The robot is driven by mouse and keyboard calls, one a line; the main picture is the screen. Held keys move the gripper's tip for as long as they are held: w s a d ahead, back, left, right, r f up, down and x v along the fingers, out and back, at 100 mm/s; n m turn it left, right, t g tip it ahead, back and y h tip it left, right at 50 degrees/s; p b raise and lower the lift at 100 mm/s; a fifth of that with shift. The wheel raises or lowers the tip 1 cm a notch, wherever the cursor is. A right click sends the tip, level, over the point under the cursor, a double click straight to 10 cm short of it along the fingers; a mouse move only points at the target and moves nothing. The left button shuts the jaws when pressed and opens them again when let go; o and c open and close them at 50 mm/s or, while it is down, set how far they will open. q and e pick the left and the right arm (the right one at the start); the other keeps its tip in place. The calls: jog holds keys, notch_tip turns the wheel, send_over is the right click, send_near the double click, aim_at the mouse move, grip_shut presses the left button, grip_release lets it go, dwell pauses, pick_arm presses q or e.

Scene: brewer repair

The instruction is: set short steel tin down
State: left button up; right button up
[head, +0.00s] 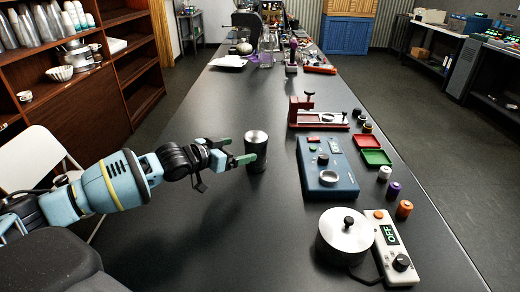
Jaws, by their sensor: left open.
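The short steel tin (256,152) stands upright on the dark table, with a shiny top and a dark body. My left gripper (240,151) comes in from the left with its green-tipped fingers at the tin. One finger reaches across the front of the tin, and the other is at its left side, near the top. The jaws are open. I cannot tell whether a finger touches the tin. My right gripper does not show.
A blue device (327,170) stands right of the tin, with a red clamp stand (318,118) behind it. A steel pot (345,232) and a white controller reading OFF (392,250) are at the front right. The table (225,235) is bare in front of the tin.

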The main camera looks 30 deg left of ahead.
aim_at(246, 149)
pick_arm(q)
jog(key=shift+w+d+f, duration=0.15)
jog(key=shift+w+f, duration=0.05)
jog(key=shift+w, duration=0.2)
jog(key=shift+x, duration=0.85)
jog(key=shift+w+d+f, duration=0.1)
jog(key=shift+w+d, duration=0.2)
jog(key=shift+w, duration=0.05)
jog(key=x, duration=0.4)
jog(key=shift+d+f, duration=0.2)
jog(key=shift+f, duration=0.05)
jog(key=shift+c, duration=0.4)
jog(key=shift+r, duration=0.1)
jog(key=c, duration=1.2)
jog(key=shift+c, duration=0.2)
